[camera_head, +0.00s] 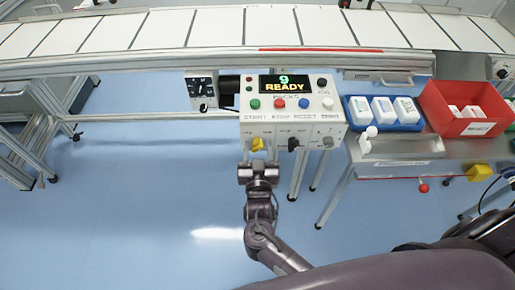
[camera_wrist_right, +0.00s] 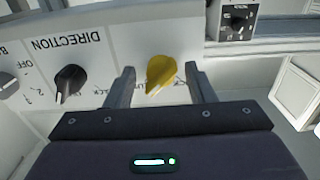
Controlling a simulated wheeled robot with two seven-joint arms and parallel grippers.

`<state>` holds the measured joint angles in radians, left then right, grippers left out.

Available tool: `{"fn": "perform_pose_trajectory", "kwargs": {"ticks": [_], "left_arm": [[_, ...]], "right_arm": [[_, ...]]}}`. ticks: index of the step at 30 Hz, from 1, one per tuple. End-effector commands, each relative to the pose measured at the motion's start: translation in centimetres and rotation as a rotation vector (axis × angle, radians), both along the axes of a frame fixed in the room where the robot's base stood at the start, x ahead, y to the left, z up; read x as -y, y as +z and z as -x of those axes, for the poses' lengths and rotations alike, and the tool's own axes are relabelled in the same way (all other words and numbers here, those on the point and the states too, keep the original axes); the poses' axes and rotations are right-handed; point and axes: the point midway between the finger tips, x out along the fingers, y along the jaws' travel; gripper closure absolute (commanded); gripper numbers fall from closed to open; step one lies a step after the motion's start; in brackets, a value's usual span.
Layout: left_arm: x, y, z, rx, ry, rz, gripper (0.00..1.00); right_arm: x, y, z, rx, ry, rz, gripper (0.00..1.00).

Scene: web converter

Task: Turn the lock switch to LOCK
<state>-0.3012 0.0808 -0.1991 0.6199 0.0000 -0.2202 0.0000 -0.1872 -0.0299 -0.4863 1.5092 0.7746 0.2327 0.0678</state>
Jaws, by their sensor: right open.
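The lock switch is a yellow knob (camera_head: 257,144) low on the left of the white control box's front face (camera_head: 318,132). It also shows in the right wrist view (camera_wrist_right: 161,74), its pointer tilted. The lettering around it is partly hidden, so I cannot tell which label it points to. My right gripper (camera_head: 258,162) is just in front of the knob. In the wrist view its open fingers (camera_wrist_right: 159,69) stand on either side of the knob, with visible gaps and no clear contact. My left gripper is not in view.
A black DIRECTION knob (camera_wrist_right: 69,82) sits beside the yellow one, close to a finger. A blue tray (camera_head: 356,122) and a red bin (camera_head: 472,127) stand to the right. The floor below is clear.

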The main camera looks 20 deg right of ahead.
Motion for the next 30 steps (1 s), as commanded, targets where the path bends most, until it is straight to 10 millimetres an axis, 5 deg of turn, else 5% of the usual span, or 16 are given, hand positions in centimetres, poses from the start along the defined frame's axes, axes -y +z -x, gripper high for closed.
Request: {"fn": "perform_pose_trajectory", "kwargs": {"ticks": [6, 16, 30], "left_arm": [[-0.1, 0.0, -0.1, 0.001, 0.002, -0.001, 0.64], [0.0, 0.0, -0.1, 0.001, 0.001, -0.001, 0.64], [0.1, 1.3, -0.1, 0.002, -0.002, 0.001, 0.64]], "right_arm": [[0.0, 0.0, 0.0, -0.001, 0.000, 0.000, 0.53], [0.0, 0.0, 0.0, -0.001, 0.000, 0.000, 0.96], [0.0, 0.2, 0.0, -0.034, 0.000, 0.115, 0.96]]}}
